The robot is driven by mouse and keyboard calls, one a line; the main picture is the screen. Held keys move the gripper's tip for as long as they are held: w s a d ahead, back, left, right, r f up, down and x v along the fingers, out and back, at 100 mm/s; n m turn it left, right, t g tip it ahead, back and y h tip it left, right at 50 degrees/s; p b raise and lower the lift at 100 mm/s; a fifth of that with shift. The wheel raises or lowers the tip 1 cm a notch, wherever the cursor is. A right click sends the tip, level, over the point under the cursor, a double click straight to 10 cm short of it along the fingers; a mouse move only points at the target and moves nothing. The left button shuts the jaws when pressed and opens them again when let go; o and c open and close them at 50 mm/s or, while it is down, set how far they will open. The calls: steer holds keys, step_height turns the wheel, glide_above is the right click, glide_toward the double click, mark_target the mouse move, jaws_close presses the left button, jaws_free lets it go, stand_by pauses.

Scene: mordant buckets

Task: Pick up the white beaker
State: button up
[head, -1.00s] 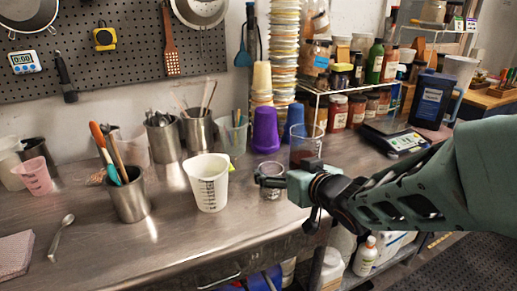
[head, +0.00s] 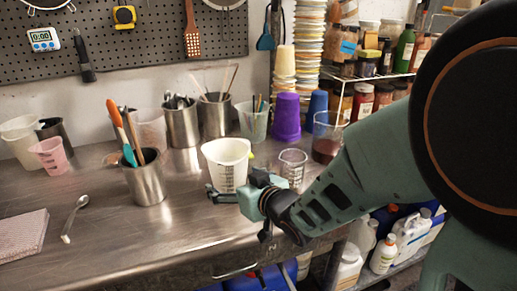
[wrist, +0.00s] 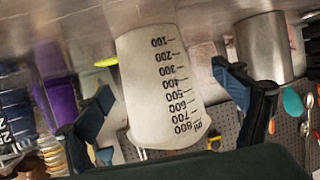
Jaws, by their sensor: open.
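The white beaker (head: 226,160) stands upright on the steel bench in the head view, with dark scale marks. In the wrist view the white beaker (wrist: 158,90) appears upside down, between the two fingers. My gripper (head: 236,190) is at the beaker's front, low near the bench. My gripper (wrist: 162,85) is open, with one finger to each side of the beaker in the wrist view. A visible gap separates each finger from the beaker there. The beaker's lower front is partly hidden by my gripper in the head view.
A clear beaker (head: 291,168) stands close on the right. A steel cup with tools (head: 147,180) stands on the left. Steel canisters (head: 182,125), a purple cup (head: 287,117) and a pink beaker (head: 49,156) are farther back. The bench front left is mostly clear, with a spoon (head: 74,217).

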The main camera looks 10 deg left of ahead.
steer(key=x, duration=0.5)
steer(key=shift+w+d+r, duration=0.1)
steer(key=shift+w+d, duration=0.15)
steer(key=shift+w, duration=0.05)
steer(key=c, duration=1.8)
steer(key=shift+r, duration=0.1)
steer(key=shift+c, duration=0.3)
steer(key=shift+r, duration=0.1)
